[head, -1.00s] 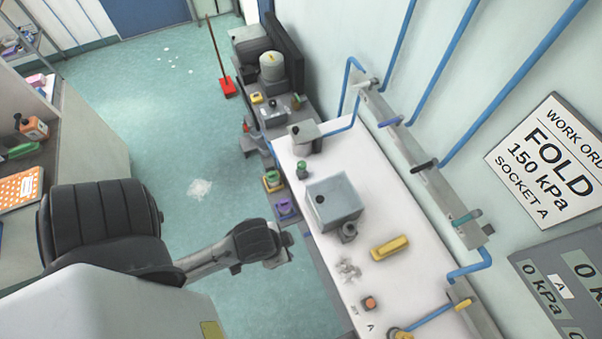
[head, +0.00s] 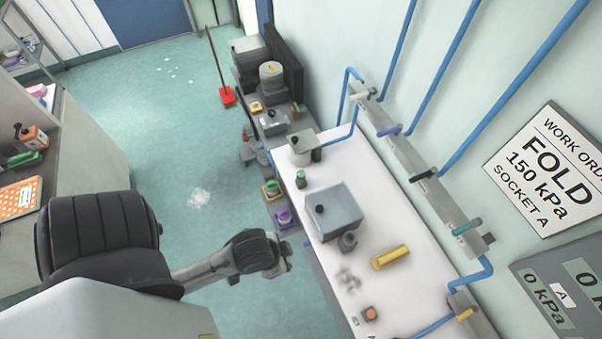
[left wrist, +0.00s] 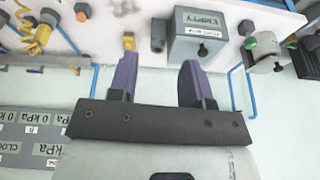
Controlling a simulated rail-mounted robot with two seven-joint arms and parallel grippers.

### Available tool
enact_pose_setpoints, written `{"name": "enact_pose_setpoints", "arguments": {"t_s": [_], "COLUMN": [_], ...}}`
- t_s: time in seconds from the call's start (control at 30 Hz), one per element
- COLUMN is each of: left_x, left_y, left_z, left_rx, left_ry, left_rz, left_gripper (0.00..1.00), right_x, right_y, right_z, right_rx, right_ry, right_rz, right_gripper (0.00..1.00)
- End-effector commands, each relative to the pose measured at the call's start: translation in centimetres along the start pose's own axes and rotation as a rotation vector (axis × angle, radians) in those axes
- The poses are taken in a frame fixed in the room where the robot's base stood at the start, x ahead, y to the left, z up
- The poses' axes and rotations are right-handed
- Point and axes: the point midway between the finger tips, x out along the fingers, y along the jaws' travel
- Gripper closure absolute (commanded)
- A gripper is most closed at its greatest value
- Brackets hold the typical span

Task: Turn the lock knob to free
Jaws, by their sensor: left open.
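No part carries a readable lock label, so I cannot tell which knob is the lock knob. A grey box (head: 335,210) stands on the white bench with a black knob (head: 320,209) on it. The box (left wrist: 195,40), with an "EMPTY" label, and its black knob (left wrist: 203,50) also show in the left wrist view. A dark grey round fitting (head: 347,241) sits beside the box. My left gripper (head: 284,254) is left of the bench edge, apart from the box. Its purple fingers (left wrist: 158,58) are open and empty. My right gripper is not in view.
A yellow cylinder (head: 390,257) and an orange button (head: 369,313) lie along the white bench (head: 380,210). A grey pot (head: 303,147) stands at its far end. A wall rail (head: 400,150) carries coloured valves and blue pipes. Open floor (head: 180,140) lies left.

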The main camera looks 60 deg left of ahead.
Motion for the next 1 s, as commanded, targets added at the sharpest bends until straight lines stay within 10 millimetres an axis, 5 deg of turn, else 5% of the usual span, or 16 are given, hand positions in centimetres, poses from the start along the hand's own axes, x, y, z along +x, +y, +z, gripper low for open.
{"name": "enact_pose_setpoints", "arguments": {"t_s": [0.17, 0.47, 0.8, 1.0], "left_x": [1.3, 4.3, 6.5, 8.2], "left_y": [-0.1, -6.3, -17.0, -26.1], "left_z": [-1.8, -13.3, -23.6, -24.7], "left_rx": [-0.005, 0.161, 0.418, 0.478], "left_ry": [0.051, 0.371, 0.459, 0.256], "left_rz": [-0.004, -0.210, -0.555, -0.629], "left_gripper": [0.38, 0.33, 0.33, 0.33], "right_x": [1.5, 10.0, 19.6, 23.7], "right_y": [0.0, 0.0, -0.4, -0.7], "right_z": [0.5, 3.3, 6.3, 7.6], "right_rx": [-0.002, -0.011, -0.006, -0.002], "right_ry": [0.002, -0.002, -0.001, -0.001], "right_rz": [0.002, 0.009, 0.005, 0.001], "right_gripper": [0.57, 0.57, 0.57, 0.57]}}
